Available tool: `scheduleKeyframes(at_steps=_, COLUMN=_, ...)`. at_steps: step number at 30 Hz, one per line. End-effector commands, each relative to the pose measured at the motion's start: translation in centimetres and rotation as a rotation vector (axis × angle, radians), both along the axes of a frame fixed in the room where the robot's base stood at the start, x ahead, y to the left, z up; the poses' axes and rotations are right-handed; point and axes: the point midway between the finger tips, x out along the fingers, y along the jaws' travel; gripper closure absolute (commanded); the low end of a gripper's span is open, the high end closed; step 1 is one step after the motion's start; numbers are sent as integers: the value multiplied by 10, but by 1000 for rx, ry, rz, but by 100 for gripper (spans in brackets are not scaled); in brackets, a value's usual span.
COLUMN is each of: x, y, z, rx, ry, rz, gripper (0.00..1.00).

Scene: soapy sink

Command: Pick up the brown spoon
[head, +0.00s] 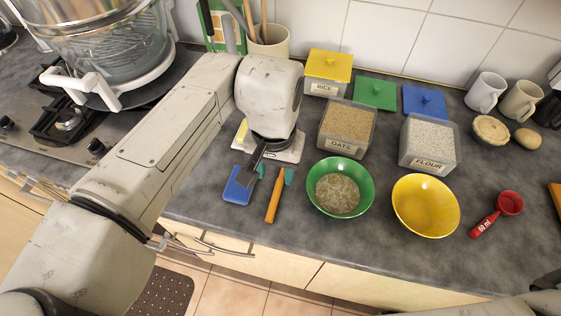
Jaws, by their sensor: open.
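An orange-brown handle (273,205) lies on the counter at the middle left. Its upper end runs up under my wrist, so I cannot tell if it is the brown spoon. Brown wooden handles (263,14) also stand in a beige crock (270,44) at the back; their ends are cut off by the frame. My gripper (275,172) is just above the counter at the handle's upper end, mostly hidden behind my wrist. It is open. Whether it touches the handle cannot be seen.
A green bowl (361,199) with food and a yellow bowl (414,222) stand to the right, before oats (359,117) and flour (441,160) containers. A red measuring scoop (489,219) lies far right. A glass pot (105,50) stands left.

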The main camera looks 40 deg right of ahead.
Motion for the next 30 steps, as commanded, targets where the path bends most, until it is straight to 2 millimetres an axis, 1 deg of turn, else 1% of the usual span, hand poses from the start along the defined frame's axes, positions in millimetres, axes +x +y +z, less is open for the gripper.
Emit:
scheduleKeyframes(at_steps=3, x=0, y=0, z=-14, rx=1, ry=1, rz=0, gripper=52)
scheduleKeyframes(at_steps=8, x=-1, y=1, z=-22, rx=1, ry=1, rz=0, gripper=52)
scheduleKeyframes(at_steps=11, x=-3, y=3, z=-32, rx=2, ry=1, rz=0, gripper=52)
scheduleKeyframes(at_steps=16, x=-7, y=6, z=-58, rx=1, ry=3, rz=0, gripper=52)
scheduleKeyframes(at_steps=19, x=-6, y=6, z=-68, rx=2, ry=0, rz=0, gripper=52)
scheduleKeyframes(at_steps=22, x=-7, y=6, z=-72, rx=1, ry=0, rz=-1, gripper=52)
scheduleKeyframes(at_steps=28, x=-6, y=6, z=-72, rx=1, ry=-1, rz=-1, gripper=52)
scheduleKeyframes(at_steps=30, x=-6, y=6, z=-72, rx=1, ry=-1, rz=-1, gripper=59)
